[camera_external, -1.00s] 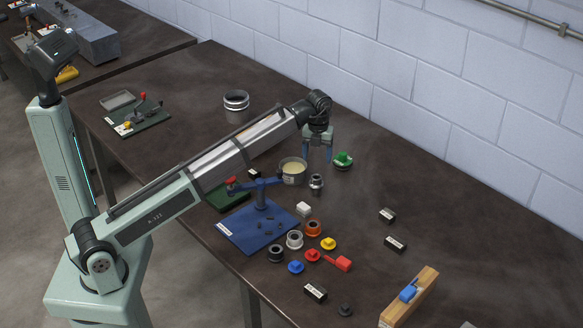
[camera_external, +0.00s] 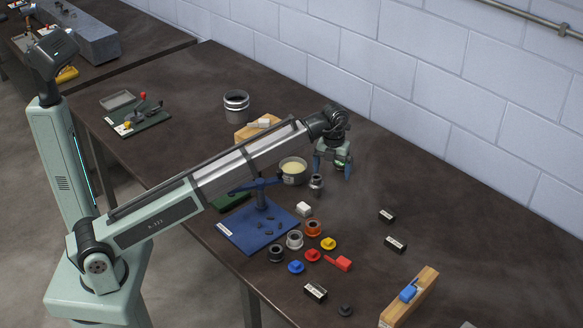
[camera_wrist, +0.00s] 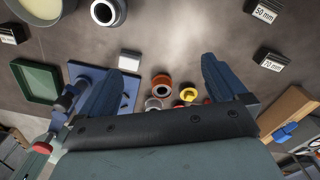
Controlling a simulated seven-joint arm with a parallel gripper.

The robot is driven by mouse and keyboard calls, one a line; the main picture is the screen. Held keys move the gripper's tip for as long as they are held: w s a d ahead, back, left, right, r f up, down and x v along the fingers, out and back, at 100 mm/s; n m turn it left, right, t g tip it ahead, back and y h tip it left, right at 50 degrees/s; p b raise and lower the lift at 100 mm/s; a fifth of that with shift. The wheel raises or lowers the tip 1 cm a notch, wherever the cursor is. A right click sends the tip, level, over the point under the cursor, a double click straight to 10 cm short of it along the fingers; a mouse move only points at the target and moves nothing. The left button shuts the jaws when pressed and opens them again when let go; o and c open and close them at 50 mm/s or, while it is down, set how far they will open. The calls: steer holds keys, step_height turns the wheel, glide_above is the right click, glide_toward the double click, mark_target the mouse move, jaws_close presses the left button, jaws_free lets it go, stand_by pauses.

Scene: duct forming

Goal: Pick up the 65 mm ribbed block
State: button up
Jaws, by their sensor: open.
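Black blocks with white labels lie on the table. In the wrist view one reads 50 mm (camera_wrist: 263,11) and one reads 70 mm (camera_wrist: 271,62). Another labelled block (camera_wrist: 9,35) is at the upper left edge, its number too small to read. In the external view a black labelled block (camera_external: 315,292) lies near the front table edge, its label unreadable. I cannot tell which block is the 65 mm one. My gripper (camera_external: 333,173) is open and empty above the back of the table, fingers pointing down; its fingers also show in the wrist view (camera_wrist: 169,62).
A cup of pale contents (camera_external: 293,170) and a metal cylinder (camera_external: 316,184) stand near my gripper. A blue fixture (camera_external: 240,234), coloured knobs and rings, and a wooden block with a blue piece (camera_external: 411,297) stand forward. Bare table lies right of my gripper.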

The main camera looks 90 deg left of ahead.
steer(key=w+d+m, duration=0.2)
steer(key=w+d, duration=0.2)
steer(key=d, duration=0.9)
steer(key=m, duration=0.3)
glide_above(316, 289)
steer(key=shift+f, duration=0.7)
step_height(316, 289, down, 8)
steer(key=shift+a, duration=0.15)
steer(key=shift+d+f, duration=0.2)
steer(key=shift+f, duration=2.4)
steer(key=c, duration=1.4)
